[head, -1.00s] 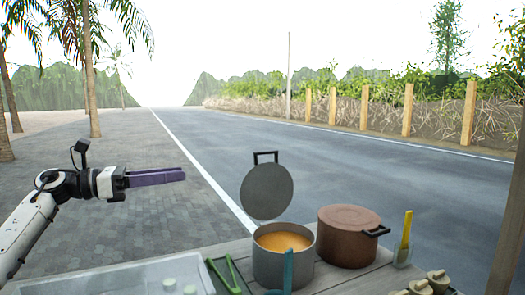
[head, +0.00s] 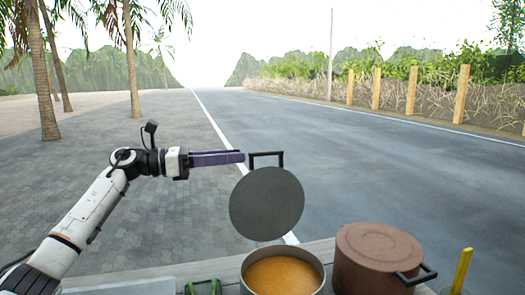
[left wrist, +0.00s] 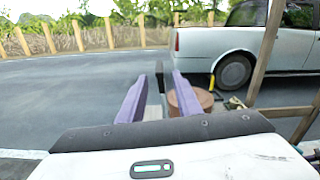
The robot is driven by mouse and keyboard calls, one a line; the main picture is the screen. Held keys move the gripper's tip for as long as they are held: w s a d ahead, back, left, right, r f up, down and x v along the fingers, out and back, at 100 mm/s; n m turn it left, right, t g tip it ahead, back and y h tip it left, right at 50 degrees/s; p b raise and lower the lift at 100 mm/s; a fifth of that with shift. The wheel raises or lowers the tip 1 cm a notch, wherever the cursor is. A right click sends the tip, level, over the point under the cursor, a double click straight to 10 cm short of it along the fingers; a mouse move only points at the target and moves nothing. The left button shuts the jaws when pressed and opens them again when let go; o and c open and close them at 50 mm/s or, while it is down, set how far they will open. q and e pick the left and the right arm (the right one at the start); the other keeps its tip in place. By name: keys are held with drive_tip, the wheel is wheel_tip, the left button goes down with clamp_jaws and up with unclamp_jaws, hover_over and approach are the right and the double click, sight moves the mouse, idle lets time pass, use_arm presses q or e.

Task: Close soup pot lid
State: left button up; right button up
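The soup pot (head: 245,283) is grey and holds orange soup (head: 284,275). My right gripper is not in view.
A brown lidded pot (head: 378,255) stands right of the soup pot, and a yellow-handled utensil (head: 461,270) farther right. Green tongs (head: 203,287) lie to the left. Road and paving beyond the table are open. A white car (left wrist: 235,45) shows in the wrist view.

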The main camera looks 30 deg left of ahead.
sight(259, 154)
use_arm(q)
drive_tip(key=p+x, duration=0.1)
drive_tip(key=x, duration=0.6)
drive_tip(key=shift+w, duration=0.2)
clamp_jaws()
